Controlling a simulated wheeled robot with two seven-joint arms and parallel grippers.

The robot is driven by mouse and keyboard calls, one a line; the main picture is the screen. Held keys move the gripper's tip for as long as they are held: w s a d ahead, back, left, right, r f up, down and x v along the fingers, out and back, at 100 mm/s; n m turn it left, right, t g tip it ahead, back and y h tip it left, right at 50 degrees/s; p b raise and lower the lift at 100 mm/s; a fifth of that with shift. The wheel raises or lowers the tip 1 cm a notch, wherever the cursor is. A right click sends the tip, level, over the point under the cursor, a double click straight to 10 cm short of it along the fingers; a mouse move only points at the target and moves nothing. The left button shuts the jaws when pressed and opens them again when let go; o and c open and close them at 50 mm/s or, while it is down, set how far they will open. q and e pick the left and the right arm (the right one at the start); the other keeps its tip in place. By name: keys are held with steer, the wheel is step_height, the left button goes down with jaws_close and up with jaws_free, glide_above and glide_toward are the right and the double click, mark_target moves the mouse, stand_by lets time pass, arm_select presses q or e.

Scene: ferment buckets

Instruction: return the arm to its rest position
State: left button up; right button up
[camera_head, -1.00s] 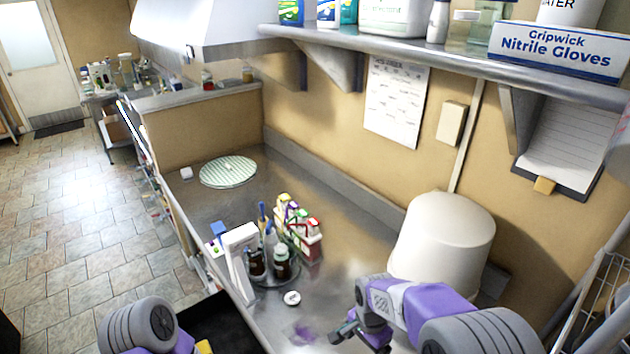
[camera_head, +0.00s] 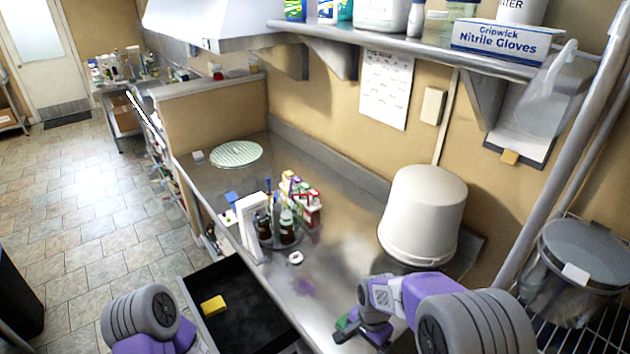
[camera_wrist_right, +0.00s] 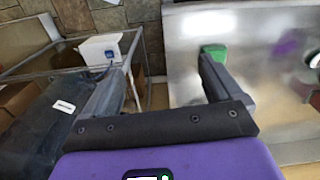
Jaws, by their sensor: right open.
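My right arm comes in from the bottom right of the head view, grey and purple, bent over the front part of the steel bench (camera_head: 330,275). Its gripper (camera_head: 352,330) is low at the bench's front side, partly hidden by the wrist. In the right wrist view the gripper (camera_wrist_right: 155,75) has its two fingers wide apart with nothing between them; the right finger has a green tip. Of my left arm only a grey and purple link shows at the bottom left; its gripper is out of view.
Small bottles and boxes (camera_head: 287,225) stand mid-bench beside a white stand (camera_head: 250,228). A black open drawer (camera_head: 240,302) holds a yellow sponge (camera_head: 213,305). A lidded grey bin (camera_head: 580,265) is at right.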

step_height(320, 180, down, 8)
steer(key=n, duration=0.2)
steer(key=s+a+f+n+y, duration=0.3)
steer(key=s+f+n+y, duration=0.15)
steer(key=s+f, duration=0.85)
arm_select(q)
step_height(320, 180, down, 16)
steer(key=w+b, duration=0.1)
steer(key=b, duration=1.4)
steer(key=shift+w+b, duration=0.35)
steer(key=shift+b, duration=0.05)
arm_select(e)
step_height(320, 180, down, 14)
steer(key=shift+d+f+t, duration=0.15)
steer(key=shift+d+t, duration=0.05)
steer(key=shift+t, duration=0.1)
steer(key=shift+h, duration=0.25)
